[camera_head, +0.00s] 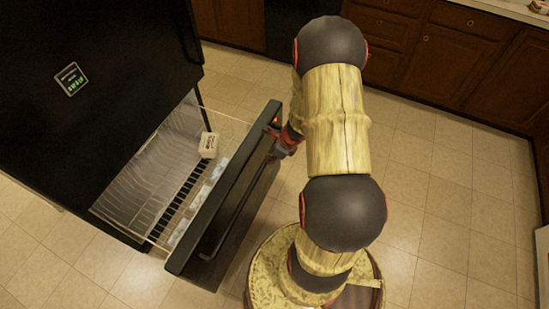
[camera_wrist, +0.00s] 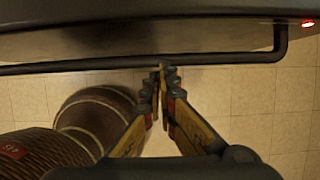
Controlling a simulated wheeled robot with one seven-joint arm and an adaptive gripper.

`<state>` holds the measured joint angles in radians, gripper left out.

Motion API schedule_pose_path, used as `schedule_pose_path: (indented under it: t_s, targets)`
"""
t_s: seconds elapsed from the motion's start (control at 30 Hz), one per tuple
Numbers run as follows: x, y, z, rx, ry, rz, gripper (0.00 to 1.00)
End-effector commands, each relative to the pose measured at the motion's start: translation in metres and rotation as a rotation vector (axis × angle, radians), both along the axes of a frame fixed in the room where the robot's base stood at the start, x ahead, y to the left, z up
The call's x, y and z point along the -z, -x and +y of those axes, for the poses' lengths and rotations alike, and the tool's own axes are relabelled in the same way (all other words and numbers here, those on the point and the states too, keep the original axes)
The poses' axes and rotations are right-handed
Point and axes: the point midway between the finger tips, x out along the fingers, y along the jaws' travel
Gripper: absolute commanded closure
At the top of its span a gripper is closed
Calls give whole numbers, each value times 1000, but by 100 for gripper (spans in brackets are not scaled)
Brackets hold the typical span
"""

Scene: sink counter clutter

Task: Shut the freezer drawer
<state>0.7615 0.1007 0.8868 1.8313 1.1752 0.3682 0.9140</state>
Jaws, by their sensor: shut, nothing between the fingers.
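The freezer drawer (camera_head: 228,182) is pulled out from the black fridge (camera_head: 105,75). It has a dark front panel, clear sides and a wire bottom. A long dark handle bar (camera_head: 240,212) runs along the front, and it also crosses the wrist view (camera_wrist: 90,65). In the head view my gripper (camera_head: 277,146) is at the far end of the front panel, partly hidden by my arm.
Brown wooden cabinets (camera_head: 450,55) line the far side and the right. Tiled floor (camera_head: 440,185) is clear to the right of the drawer.

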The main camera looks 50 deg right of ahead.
Motion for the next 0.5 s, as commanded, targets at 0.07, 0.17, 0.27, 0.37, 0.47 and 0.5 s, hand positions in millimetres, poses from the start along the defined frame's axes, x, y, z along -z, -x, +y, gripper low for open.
schedule_pose_path:
  t_s: [0.07, 0.17, 0.27, 0.37, 0.47, 0.5]
  targets:
    - [18, -5, 2, -2, 0, 0, 100]
    - [13, -22, 8, -6, 1, -1, 100]
    - [12, -33, 11, -4, 1, -1, 100]
    - [12, -39, 14, -4, 1, -1, 100]
    - [12, -42, 15, -2, 0, -1, 100]
    - [11, -43, 15, -1, 1, -2, 100]
